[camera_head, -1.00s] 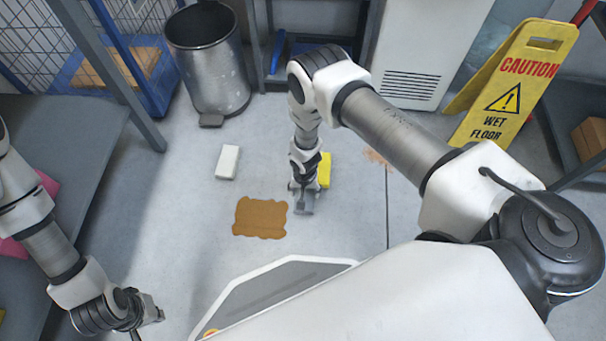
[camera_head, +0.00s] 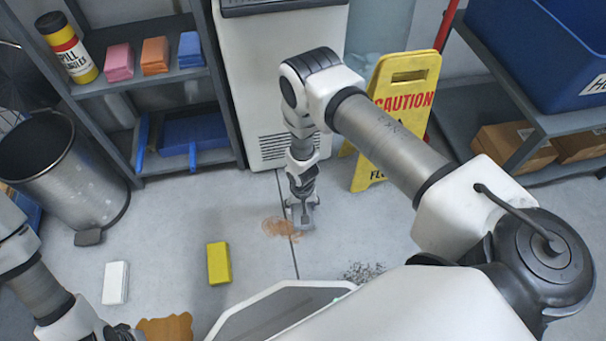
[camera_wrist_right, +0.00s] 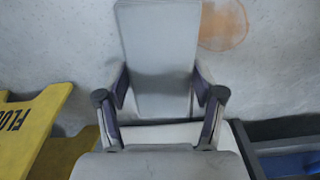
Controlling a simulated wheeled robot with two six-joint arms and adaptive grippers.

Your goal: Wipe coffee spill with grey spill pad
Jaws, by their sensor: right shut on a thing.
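My right gripper (camera_head: 301,192) is shut on the grey spill pad (camera_head: 303,216), low over the floor in the head view. In the right wrist view the gripper (camera_wrist_right: 160,95) has the long grey pad (camera_wrist_right: 158,60) between its fingers. A faint orange-brown stain (camera_head: 281,228) lies just left of the pad; it also shows in the wrist view (camera_wrist_right: 223,24).
A yellow block (camera_head: 219,263) and a white block (camera_head: 115,283) lie on the floor. Dark specks (camera_head: 364,271) lie to the right. A yellow wet-floor sign (camera_head: 393,115) stands behind the gripper. A metal bin (camera_head: 65,175) and shelf (camera_head: 145,90) stand left.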

